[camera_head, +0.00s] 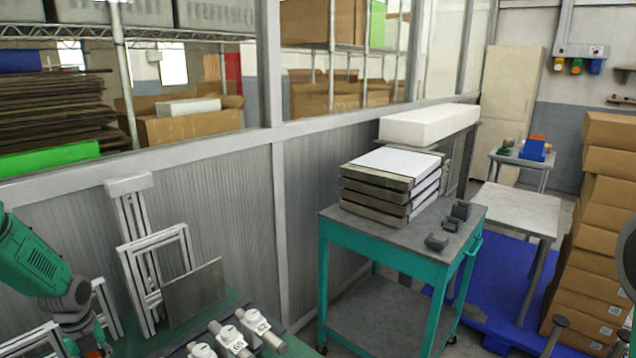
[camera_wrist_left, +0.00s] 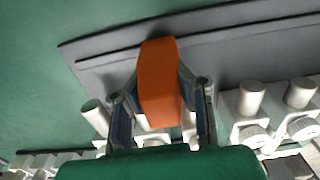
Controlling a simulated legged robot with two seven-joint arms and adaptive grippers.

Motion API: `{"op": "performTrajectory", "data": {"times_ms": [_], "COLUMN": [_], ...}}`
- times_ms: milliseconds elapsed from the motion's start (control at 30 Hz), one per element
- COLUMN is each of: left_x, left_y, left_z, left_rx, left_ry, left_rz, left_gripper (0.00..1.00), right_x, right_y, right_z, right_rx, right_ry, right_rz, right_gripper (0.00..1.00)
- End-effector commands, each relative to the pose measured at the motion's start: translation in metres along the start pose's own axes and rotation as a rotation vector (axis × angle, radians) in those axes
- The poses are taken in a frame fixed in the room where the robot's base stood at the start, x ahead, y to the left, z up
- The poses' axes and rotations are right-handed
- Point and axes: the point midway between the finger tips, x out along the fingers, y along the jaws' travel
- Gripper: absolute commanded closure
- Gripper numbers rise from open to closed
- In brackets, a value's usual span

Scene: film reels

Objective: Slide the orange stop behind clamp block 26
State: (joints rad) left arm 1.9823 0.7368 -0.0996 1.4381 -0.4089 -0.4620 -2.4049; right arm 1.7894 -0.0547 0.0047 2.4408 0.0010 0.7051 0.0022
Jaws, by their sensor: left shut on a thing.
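The orange stop (camera_wrist_left: 160,80) is held between the two fingers of my left gripper (camera_wrist_left: 162,100) in the left wrist view. The gripper is shut on it, above a row of white clamp blocks (camera_wrist_left: 248,126) with grey cylinders. Whether the stop touches any block or the surface below cannot be told. In the head view, clamp blocks (camera_head: 232,338) show at the bottom edge with dark numbers, too small to read surely. My left arm comes in at the lower left there; its fingers and the stop are out of that view. My right gripper is not seen.
A dark grey plate (camera_wrist_left: 225,50) lies on the green surface beside the blocks. In the head view, white frames (camera_head: 150,265) and a grey panel (camera_head: 194,292) stand behind the blocks. A teal cart (camera_head: 335,228) with stacked trays stands to the right.

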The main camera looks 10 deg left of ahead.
Motion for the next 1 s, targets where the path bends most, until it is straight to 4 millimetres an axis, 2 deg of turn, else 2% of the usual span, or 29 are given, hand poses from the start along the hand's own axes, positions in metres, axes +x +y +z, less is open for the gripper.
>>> {"op": "performTrajectory", "data": {"times_ms": [33,267,1000], "left_x": [0.003,0.003,0.002], "left_y": [0.002,0.007,0.068], "left_z": [-0.007,-0.007,-0.006], "left_rx": [0.000,-0.002,-0.003], "left_ry": [0.017,0.018,0.017], "left_rz": [0.008,0.009,0.009], "left_gripper": [1.00,1.00,1.00], "right_x": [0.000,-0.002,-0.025], "right_y": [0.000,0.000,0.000], "right_z": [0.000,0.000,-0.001], "right_rx": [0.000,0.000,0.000], "right_ry": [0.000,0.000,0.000], "right_rz": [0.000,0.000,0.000], "right_gripper": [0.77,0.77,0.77]}}
